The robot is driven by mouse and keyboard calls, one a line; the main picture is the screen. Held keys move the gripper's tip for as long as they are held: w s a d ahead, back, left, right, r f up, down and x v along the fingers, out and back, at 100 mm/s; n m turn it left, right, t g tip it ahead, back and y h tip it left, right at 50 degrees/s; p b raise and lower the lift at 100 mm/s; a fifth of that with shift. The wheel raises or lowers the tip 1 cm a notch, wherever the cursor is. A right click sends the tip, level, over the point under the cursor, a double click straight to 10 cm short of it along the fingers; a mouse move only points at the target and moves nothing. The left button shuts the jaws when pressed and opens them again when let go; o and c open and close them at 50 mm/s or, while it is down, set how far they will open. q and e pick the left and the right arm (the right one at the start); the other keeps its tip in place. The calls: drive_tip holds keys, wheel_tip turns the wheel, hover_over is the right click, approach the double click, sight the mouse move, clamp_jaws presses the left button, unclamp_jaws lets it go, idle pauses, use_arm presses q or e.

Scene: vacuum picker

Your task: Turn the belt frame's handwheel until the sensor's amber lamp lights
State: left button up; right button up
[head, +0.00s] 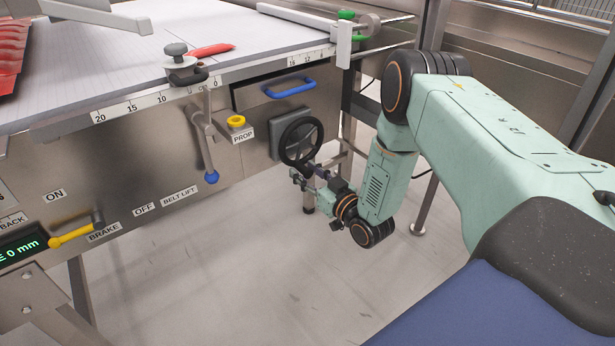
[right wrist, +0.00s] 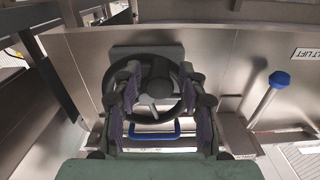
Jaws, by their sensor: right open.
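The black handwheel (head: 301,141) sits on a grey plate at the right end of the steel belt frame's front panel (head: 120,170). My right gripper (head: 306,178) is open, just below and in front of the wheel. I cannot make out the sensor or a lit amber lamp. My left gripper is out of view.
A blue handle (head: 290,88) is above the wheel, and a blue-knobbed lever (head: 211,177) hangs to its left. A yellow ring knob (head: 236,121) is marked PROP. A yellow brake lever (head: 72,236) is at lower left. The floor (head: 230,270) below is clear.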

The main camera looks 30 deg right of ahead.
drive_tip(key=shift+w, duration=0.15)
clamp_jaws()
idle(0.4)
